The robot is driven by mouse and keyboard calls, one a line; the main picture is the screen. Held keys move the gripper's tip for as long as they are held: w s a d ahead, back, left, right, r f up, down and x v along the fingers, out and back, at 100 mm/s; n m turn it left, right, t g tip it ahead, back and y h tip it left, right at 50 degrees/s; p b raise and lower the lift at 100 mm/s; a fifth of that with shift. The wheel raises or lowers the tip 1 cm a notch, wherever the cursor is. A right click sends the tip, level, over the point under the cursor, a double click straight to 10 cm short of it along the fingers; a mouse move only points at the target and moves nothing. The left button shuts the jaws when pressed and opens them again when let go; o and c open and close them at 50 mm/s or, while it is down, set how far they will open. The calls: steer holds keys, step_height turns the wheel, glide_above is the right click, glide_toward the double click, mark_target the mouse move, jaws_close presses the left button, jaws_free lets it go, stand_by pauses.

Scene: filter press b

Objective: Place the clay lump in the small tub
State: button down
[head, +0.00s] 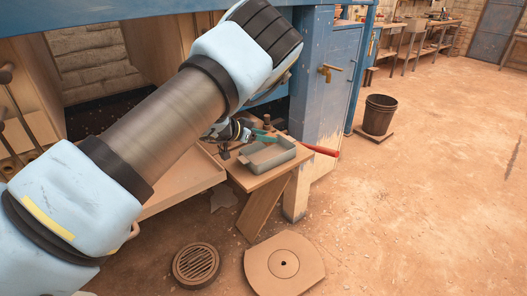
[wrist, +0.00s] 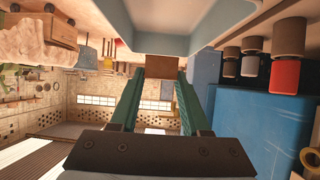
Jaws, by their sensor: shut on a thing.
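The small tub (head: 270,157) is a grey, open, rectangular container on a small wooden stand. In the wrist view the tub (wrist: 160,44) fills the top middle, very close to my fingertips. My gripper (head: 264,136) is just over the tub's far side in the head view, partly hidden behind my arm. In the wrist view its two teal fingers (wrist: 160,85) are shut on a brown block-like piece, which I take as the clay lump (wrist: 159,67). The lump is hard to make out in the head view. I cannot tell whether it touches the tub.
A red handle (head: 320,150) sticks out right of the tub. A wooden tray (head: 185,190) lies left of the stand. The blue cabinet (head: 325,90) stands behind. A round grate (head: 197,265) and a round-cornered plate (head: 300,250) lie on the floor.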

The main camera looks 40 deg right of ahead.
mark_target(265, 160)
steer(key=shift+w+f+p, duration=0.1)
steer(key=shift+f+p, duration=0.5)
steer(key=shift+f, duration=2.5)
steer(key=shift+c, duration=1.9)
jaws_free()
steer(key=shift+f, duration=0.15)
steer(key=shift+r, duration=0.25)
steer(key=b+v, duration=0.3)
steer(key=v, duration=0.9)
steer(key=shift+f, duration=0.1)
